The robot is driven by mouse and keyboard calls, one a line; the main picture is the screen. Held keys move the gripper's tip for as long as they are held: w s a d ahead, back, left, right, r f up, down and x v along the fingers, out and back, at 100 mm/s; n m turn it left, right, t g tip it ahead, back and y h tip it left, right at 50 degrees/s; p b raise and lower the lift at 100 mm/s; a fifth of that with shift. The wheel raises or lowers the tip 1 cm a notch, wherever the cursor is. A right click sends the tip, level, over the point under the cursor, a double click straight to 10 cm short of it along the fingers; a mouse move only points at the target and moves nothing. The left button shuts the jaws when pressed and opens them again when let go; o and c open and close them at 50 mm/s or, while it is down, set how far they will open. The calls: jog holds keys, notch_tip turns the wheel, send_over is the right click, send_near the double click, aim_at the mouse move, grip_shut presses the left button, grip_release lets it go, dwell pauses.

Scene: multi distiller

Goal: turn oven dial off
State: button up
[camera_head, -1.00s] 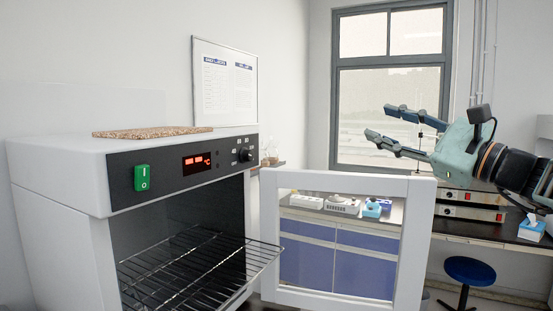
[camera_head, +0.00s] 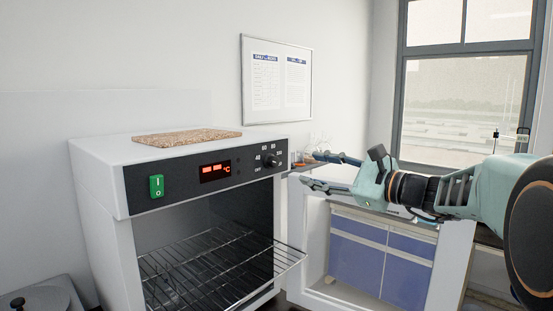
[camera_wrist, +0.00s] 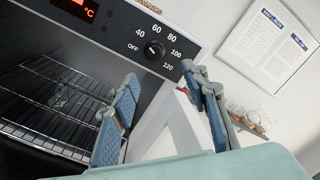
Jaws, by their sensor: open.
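The oven (camera_head: 110,175) stands at left with its door open. Its black dial (camera_head: 271,161) is at the right end of the dark front panel. In the wrist view, the dial (camera_wrist: 154,50) is ringed by OFF and numbers from 40 to 120. I cannot tell for sure which mark it points to. The red display (camera_head: 214,172) beside it is lit. My gripper (camera_head: 311,169) is open and empty, just right of the dial and apart from it. In the wrist view, its two fingers (camera_wrist: 159,73) stand apart, with the dial beyond the gap between their tips.
The open white oven door (camera_head: 295,240) lies below my gripper. A wire rack (camera_head: 220,270) sticks out of the oven. A green switch (camera_head: 156,186) is on the panel's left. A cork-like board (camera_head: 187,137) lies on top. Small glassware (camera_head: 311,157) stands behind my fingertips.

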aim_at(276, 164)
jog(key=shift+g, duration=0.3)
jog(key=p+x, duration=0.1)
jog(key=x, duration=0.5)
jog(key=p+x, duration=0.1)
jog(key=x, duration=0.4)
jog(key=shift+a, duration=0.5)
jog(key=c, duration=1.1)
jog(key=shift+c, duration=0.2)
jog(key=shift+f+n+b, duration=0.2)
jog(key=shift+n+b, duration=0.15)
jog(key=shift+n, duration=0.05)
